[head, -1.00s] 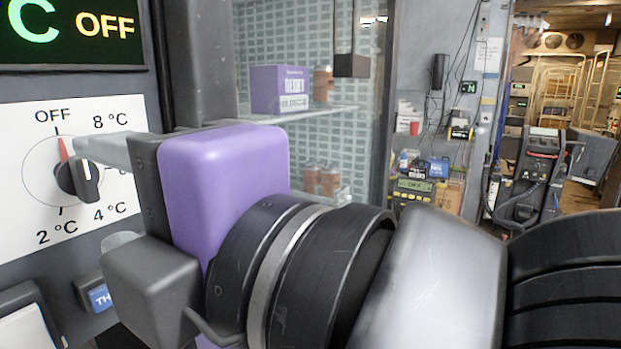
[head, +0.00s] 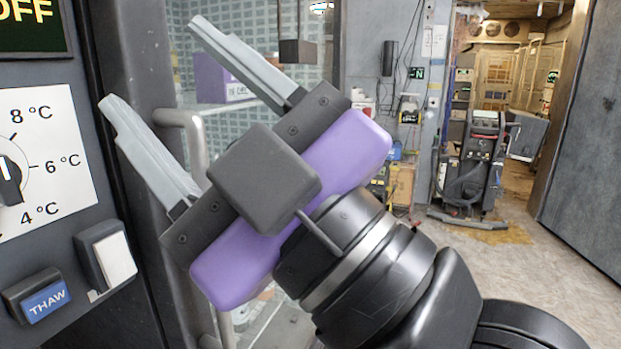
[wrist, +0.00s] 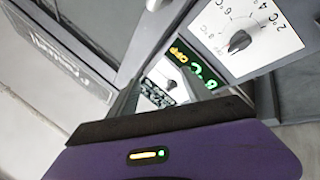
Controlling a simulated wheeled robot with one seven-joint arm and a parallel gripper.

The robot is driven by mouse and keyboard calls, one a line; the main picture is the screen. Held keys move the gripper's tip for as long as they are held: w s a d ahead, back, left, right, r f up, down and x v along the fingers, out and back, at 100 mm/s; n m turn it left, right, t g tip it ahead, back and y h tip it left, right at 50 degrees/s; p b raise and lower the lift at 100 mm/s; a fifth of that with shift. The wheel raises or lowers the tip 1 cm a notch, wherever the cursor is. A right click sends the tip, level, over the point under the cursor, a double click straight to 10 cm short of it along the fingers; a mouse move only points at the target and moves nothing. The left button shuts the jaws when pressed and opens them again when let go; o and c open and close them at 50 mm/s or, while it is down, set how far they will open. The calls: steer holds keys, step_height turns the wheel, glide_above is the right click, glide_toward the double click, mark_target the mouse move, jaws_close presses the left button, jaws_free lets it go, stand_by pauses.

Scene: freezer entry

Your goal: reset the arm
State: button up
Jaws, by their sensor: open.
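My gripper (head: 150,62) has a purple body and two grey fingers spread wide apart, with nothing between them. In the head view it is tilted, fingers pointing up and left, in front of the freezer's glass door and frame. The temperature dial (head: 10,180) is cut by the left edge of the head view, to the left of the fingers and apart from them. In the wrist view the dial (wrist: 240,40) shows tilted at upper right, beside a lit green and yellow display (wrist: 190,62).
The grey door handle (head: 195,135) stands just behind my gripper. A white switch (head: 112,256) and a blue THAW button (head: 45,300) sit on the panel at left. A purple box (head: 215,78) is behind the glass. Open floor (head: 540,275) lies at right, before a dark machine (head: 480,160).

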steer(key=w+d+f+m+t+h, duration=0.1)
steer(key=d+f+m+t+h, duration=0.4)
steer(key=d+f+m+h, duration=0.55)
steer(key=w+d+f+m+t+h, duration=0.1)
steer(key=d+f+m+t+h, duration=0.35)
steer(key=d+f+m, duration=0.65)
steer(key=s+d+f+g+h+p, duration=0.1)
steer(key=s+d+f+g+h, duration=0.1)
steer(key=s+f, duration=1.1)
steer(key=s+d+f+g+h, duration=0.3)
steer(key=s+d+f+g, duration=0.2)
steer(key=s+f, duration=0.7)
steer(key=shift+s+f+n+g+p, duration=0.4)
steer(key=shift+f+g, duration=0.15)
steer(key=shift+g, duration=0.1)
steer(key=shift+w, duration=0.1)
